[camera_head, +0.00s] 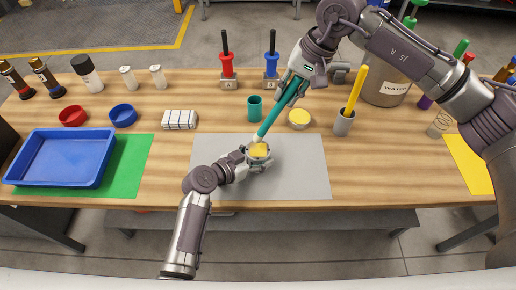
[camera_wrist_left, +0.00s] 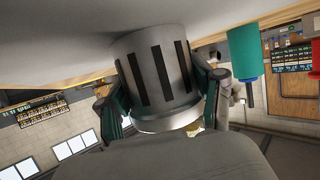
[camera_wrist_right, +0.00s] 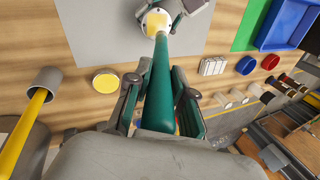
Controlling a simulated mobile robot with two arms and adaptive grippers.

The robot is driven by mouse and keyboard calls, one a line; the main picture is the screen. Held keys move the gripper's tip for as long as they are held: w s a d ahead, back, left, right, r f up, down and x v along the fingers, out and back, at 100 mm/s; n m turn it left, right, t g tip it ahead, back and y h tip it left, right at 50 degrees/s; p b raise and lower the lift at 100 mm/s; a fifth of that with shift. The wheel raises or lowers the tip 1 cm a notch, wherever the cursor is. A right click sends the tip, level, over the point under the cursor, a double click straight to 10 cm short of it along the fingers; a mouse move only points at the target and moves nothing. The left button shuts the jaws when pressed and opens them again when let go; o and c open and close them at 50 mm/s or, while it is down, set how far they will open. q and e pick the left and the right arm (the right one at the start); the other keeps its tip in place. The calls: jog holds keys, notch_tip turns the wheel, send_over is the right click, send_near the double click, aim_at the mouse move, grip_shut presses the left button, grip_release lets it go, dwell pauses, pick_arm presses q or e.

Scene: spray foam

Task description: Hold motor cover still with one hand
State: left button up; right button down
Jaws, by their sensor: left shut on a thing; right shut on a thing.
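The motor cover (camera_wrist_left: 156,72) is a grey cylinder with dark slots, standing on the grey mat (camera_head: 300,170). My left gripper (camera_head: 252,158) is shut around its sides; in the left wrist view the fingers press it from both sides. In the head view its top shows yellow inside (camera_head: 259,150). My right gripper (camera_head: 300,80) is shut on a teal stick-like tool (camera_wrist_right: 160,85). The tool slants down, and its pale tip is at the cover's yellow top (camera_wrist_right: 156,22). Whether the tip touches the yellow is too small to tell.
A teal cup (camera_head: 254,108), a shallow yellow-filled dish (camera_head: 299,118) and a grey cup with a yellow stick (camera_head: 343,124) stand behind the mat. A white ribbed block (camera_head: 179,119) and a blue tray (camera_head: 60,158) are left. The mat's right part is clear.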

jog(key=shift+f, duration=0.85)
dwell(0.3)
jog(key=shift+a, duration=0.2)
jog(key=shift+a, duration=0.75)
jog(key=shift+s, duration=0.1)
pick_arm(q)
jog(key=shift+r, duration=0.1)
pick_arm(e)
jog(key=shift+s+d+f, duration=0.1)
jog(key=shift+s+d, duration=0.7)
jog(key=shift+d, duration=0.15)
jog(key=shift+w, duration=0.1)
